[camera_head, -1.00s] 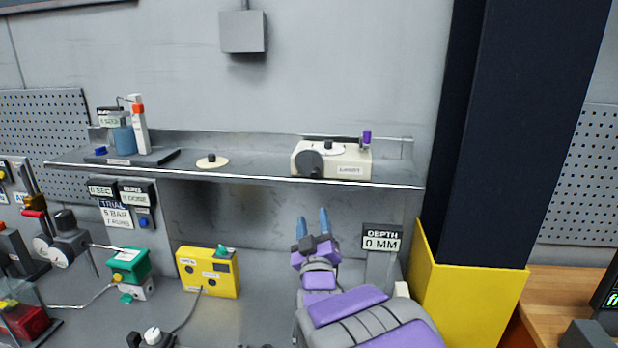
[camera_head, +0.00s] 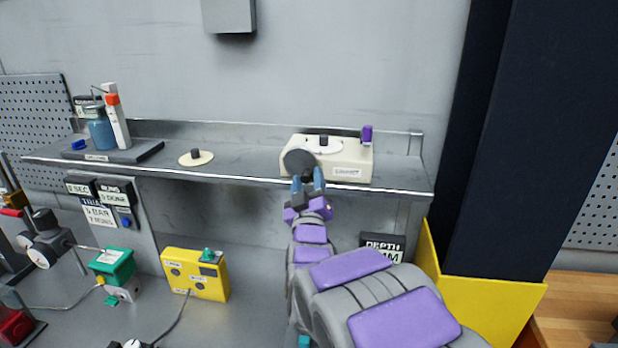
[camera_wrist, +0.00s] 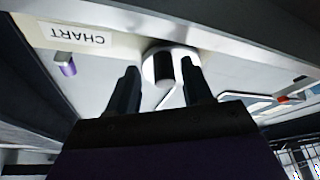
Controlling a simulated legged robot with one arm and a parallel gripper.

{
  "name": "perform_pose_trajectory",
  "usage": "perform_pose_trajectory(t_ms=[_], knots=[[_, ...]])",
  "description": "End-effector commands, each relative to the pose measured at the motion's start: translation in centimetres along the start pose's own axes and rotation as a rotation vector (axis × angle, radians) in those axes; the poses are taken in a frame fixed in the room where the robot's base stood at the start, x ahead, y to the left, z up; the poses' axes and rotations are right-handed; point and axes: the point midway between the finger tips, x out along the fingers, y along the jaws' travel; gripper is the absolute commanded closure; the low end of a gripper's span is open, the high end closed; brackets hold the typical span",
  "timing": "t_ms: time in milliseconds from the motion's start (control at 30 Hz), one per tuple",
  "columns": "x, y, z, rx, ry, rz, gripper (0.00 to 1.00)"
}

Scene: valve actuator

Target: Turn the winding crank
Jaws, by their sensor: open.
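A cream box (camera_head: 350,160) stands at the right end of the shelf. A dark round crank disc (camera_head: 299,161) is on its front left, partly behind my fingertips. My gripper (camera_head: 308,184) is open just in front of the disc's lower part, with its fingers pointing at the box. In the wrist view my gripper (camera_wrist: 157,85) has a dark cylindrical knob (camera_wrist: 164,68) with a pale rim between its finger lines. I cannot tell whether the fingers touch it. The box's CHART label (camera_wrist: 72,35) appears upside down there.
A dark knob (camera_head: 323,141) and a purple peg (camera_head: 367,135) stand on the box. The shelf's front edge (camera_head: 230,179) runs below it. A cream disc (camera_head: 196,158) lies left on the shelf. A yellow-based pillar (camera_head: 485,290) stands at right.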

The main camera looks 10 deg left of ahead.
Motion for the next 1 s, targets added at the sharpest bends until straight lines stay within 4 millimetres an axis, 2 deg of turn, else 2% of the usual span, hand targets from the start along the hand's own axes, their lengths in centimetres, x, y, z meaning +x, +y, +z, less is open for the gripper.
perform_pose_trajectory(t_ms=[233,733,1000], knots=[[0.14,-0.60,-0.05,-0.004,0.000,-0.003,0.51],[0.09,-0.25,-0.06,-0.001,0.001,-0.001,0.99],[0.07,-0.23,-0.10,0.004,0.001,0.002,1.00]])
